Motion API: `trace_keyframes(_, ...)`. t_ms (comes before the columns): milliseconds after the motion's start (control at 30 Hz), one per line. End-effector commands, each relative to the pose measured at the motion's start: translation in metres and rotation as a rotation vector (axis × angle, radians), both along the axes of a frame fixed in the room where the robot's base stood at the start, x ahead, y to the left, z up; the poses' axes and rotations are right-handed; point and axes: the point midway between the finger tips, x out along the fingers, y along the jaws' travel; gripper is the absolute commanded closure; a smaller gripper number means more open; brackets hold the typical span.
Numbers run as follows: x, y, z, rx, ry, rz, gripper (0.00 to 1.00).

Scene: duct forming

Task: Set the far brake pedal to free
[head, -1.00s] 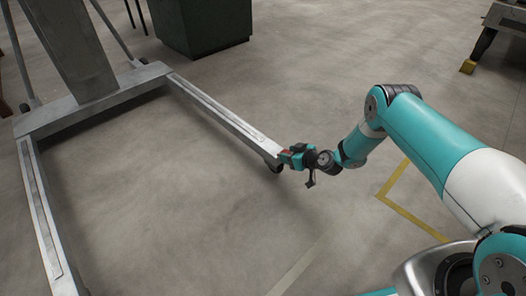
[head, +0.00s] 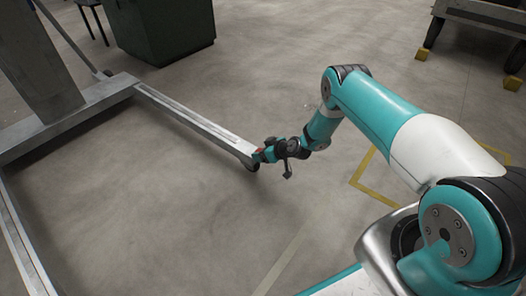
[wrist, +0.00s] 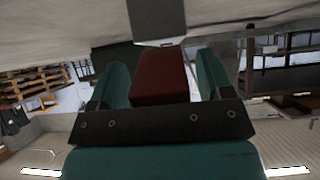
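The far brake pedal (head: 260,151) is a small red block at the near end of the far leg of a grey wheeled frame, above a dark castor (head: 250,164). In the wrist view the red pedal (wrist: 160,78) lies between my two teal fingers. My gripper (wrist: 163,80) is open around it, with a narrow gap at the right finger; the pedal looks close to the left finger. In the head view my gripper (head: 266,152) is at the leg's end, and its fingers partly hide the pedal. Whether the pedal is tilted or level I cannot tell.
The frame's far leg (head: 195,122) runs back to a crossbar and a grey column (head: 45,60). A dark green cabinet (head: 165,30) stands behind. The floor between the legs is clear.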

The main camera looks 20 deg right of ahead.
Motion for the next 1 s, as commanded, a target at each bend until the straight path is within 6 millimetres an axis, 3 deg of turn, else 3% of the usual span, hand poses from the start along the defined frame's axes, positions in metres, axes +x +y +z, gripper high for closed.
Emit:
trace_keyframes(367, -0.007, -0.003, 0.009, 0.002, 0.002, 0.0, 0.28)
trace_keyframes(800, -0.081, -0.044, 0.073, 0.003, 0.004, -0.005, 0.28)
trace_keyframes(1000, -0.109, -0.06, 0.094, 0.002, 0.002, -0.003, 0.28)
